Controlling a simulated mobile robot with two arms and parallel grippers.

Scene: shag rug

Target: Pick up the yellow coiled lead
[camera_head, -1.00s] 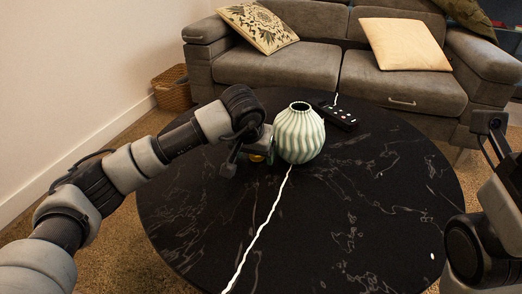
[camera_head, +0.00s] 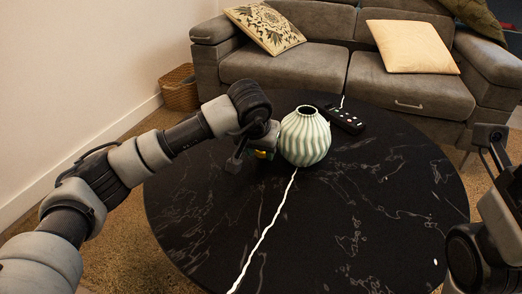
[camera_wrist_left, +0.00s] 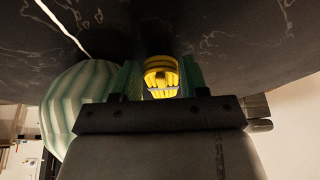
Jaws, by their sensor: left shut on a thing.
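The yellow coiled lead (camera_wrist_left: 162,78) sits between the two green-lined fingers of my left gripper (camera_wrist_left: 162,84) in the left wrist view. The fingers are shut on it. I cannot tell whether the lead touches the table. My right arm is at the right edge of the head view, but its fingertips cannot be made out clearly.
A ribbed pale green vase (camera_head: 305,138) stands close beside my left gripper on the round black table (camera_head: 340,220). A black power strip (camera_head: 344,118) lies behind it, and a white cord (camera_head: 266,230) runs to the front edge. A grey sofa (camera_head: 290,68) stands behind. The table's right side is mostly clear.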

